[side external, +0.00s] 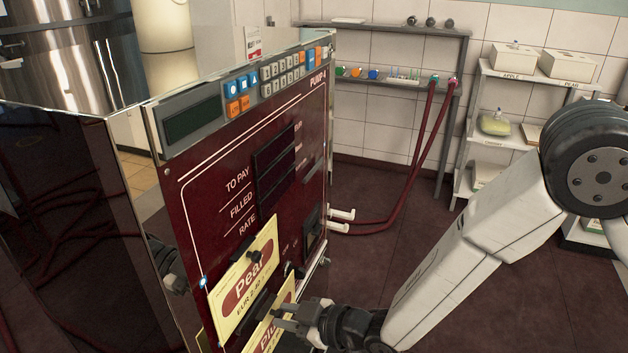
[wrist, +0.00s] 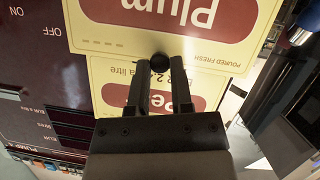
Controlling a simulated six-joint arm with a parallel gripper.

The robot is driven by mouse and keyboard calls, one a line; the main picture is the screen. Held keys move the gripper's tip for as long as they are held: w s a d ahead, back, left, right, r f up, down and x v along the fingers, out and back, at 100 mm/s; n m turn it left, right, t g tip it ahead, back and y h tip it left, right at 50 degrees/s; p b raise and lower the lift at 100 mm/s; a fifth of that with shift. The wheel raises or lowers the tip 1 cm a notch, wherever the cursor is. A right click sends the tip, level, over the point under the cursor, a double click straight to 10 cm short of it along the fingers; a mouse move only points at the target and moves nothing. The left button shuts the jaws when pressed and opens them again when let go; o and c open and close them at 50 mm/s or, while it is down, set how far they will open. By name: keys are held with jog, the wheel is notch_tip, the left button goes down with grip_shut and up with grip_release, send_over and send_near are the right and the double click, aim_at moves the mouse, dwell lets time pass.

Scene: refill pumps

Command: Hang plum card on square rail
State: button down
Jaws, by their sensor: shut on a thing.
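The plum card (side external: 266,341) is cream with a dark red oval. It is cut off at the bottom of the side view and shows upside down in the wrist view (wrist: 84,30). My gripper (side external: 284,311) is at its upper part, shut on the card's small black knob (wrist: 160,62). The plum card partly overlaps the yellow pear card (side external: 243,270) on the pump front, which also shows behind it in the wrist view (wrist: 115,75). I cannot make out the square rail.
The dark red pump (side external: 225,185) has displays and a keypad (side external: 285,78). Two white prongs (side external: 341,214) stick out at its right. Dark red hoses (side external: 412,165) run to a back shelf. Open floor lies right of the pump.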

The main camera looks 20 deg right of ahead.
aim_at(275, 312)
jog(key=shift+w+a, duration=1.05)
jog(key=shift+a, duration=0.05)
dwell(0.9)
jog(key=shift+f, duration=0.75)
dwell(1.4)
jog(key=shift+c, duration=2.2)
grip_release()
jog(key=shift+s+d, duration=0.15)
jog(key=v, duration=0.7)
jog(key=shift+s+d, duration=0.2)
jog(key=shift+d+r, duration=0.1)
jog(key=shift+r, duration=0.05)
